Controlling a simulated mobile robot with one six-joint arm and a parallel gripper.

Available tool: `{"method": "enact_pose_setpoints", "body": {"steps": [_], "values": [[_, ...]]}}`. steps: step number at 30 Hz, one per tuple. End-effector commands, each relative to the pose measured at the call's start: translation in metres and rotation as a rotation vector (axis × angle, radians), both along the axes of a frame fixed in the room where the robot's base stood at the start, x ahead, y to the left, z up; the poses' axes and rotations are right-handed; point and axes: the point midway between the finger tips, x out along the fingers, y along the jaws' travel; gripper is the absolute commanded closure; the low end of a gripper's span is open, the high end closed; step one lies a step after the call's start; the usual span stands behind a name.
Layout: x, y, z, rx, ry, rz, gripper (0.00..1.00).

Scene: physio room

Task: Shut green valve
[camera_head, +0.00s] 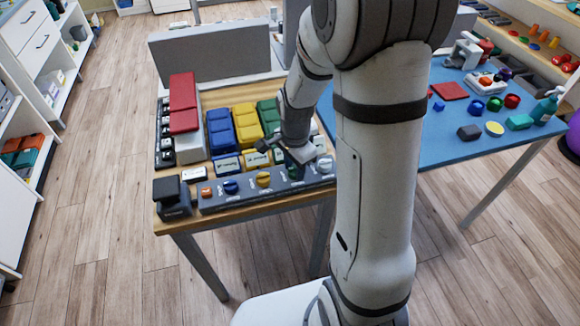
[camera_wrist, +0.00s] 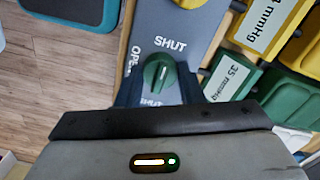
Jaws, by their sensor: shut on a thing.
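The green valve (camera_wrist: 158,73) is a round knob with a raised grip and a pale line on a grey panel (camera_wrist: 195,18). In the wrist view it sits between the dark fingers of my gripper (camera_wrist: 157,84), which is shut on it. The pale line runs roughly up the picture, towards a SHUT label. Another SHUT label lies just below the knob, and an OPEN label is to its left. In the head view my gripper (camera_head: 299,160) is over the right part of the panel, and the green knob is mostly hidden there.
Blue (camera_head: 231,187) and yellow (camera_head: 263,179) knobs stand left of my gripper on the panel. Red (camera_head: 184,103), blue (camera_head: 220,131) and yellow (camera_head: 247,124) blocks stand behind. A dark box (camera_head: 172,197) is at the left end. A blue-topped table (camera_head: 440,135) is right.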

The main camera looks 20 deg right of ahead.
Motion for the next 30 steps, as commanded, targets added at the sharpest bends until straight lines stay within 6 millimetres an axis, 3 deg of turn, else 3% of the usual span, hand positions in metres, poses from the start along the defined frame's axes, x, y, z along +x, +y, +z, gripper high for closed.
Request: {"method": "enact_pose_setpoints", "body": {"steps": [4, 5, 12, 22, 30], "values": [[-0.003, 0.000, -0.002, 0.000, 0.010, -0.001, 0.89], [-0.003, 0.000, -0.002, 0.001, 0.009, -0.001, 0.65], [-0.001, 0.000, -0.001, 0.000, 0.004, 0.000, 0.46], [0.000, -0.001, 0.005, -0.001, -0.001, 0.001, 0.45], [0.001, 0.000, 0.049, 0.000, -0.004, 0.000, 0.45]]}}
